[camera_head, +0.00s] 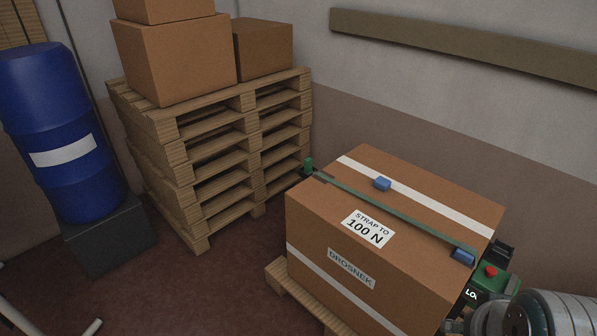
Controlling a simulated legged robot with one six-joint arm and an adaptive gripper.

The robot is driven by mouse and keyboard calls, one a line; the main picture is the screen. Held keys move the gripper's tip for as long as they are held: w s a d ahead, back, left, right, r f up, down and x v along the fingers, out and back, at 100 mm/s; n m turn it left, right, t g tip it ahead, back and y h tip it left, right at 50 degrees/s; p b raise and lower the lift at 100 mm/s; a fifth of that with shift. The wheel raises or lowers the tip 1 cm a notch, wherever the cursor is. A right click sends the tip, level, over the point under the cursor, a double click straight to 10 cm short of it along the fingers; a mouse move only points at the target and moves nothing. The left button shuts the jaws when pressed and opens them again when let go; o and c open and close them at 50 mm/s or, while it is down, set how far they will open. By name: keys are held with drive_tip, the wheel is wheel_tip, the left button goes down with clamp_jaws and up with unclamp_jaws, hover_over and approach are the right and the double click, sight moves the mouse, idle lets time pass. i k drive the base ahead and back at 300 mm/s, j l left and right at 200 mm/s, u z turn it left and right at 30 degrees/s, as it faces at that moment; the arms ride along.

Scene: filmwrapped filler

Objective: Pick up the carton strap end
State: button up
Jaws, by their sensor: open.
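A brown carton (310,225) sits on a low wooden pallet at the right. A dark green strap (392,209) runs over its top, from the left edge to the right edge. A blue piece (463,257) sits at the strap's right end, by the carton's edge. A green piece (308,165) shows at its left end. I cannot tell which of these is the loose strap end. A second blue block (382,183) lies on the white tape. Grey rounded parts of my arm show at the bottom right; my gripper's fingers do not show.
A green and black device (490,279) with a red button stands right of the carton. Stacked pallets (188,165) bearing boxes (180,62) stand behind left. A blue drum (60,130) on a dark block (110,237) is far left. Floor between is clear.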

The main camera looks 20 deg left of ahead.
sight(308, 162)
drive_tip(key=j+z, duration=0.4)
drive_tip(key=j, duration=1.25)
drive_tip(key=i+j+z, duration=0.15)
drive_tip(key=j, duration=0.5)
drive_tip(key=j+z, duration=0.1)
drive_tip(key=j, duration=0.55)
drive_tip(key=i+j+z, duration=0.15)
drive_tip(key=j, duration=0.5)
drive_tip(key=i+j+z, duration=0.1)
drive_tip(key=i+j, duration=0.3)
drive_tip(key=i+j+z, duration=0.1)
drive_tip(key=i+j, duration=0.25)
drive_tip(key=j, duration=0.15)
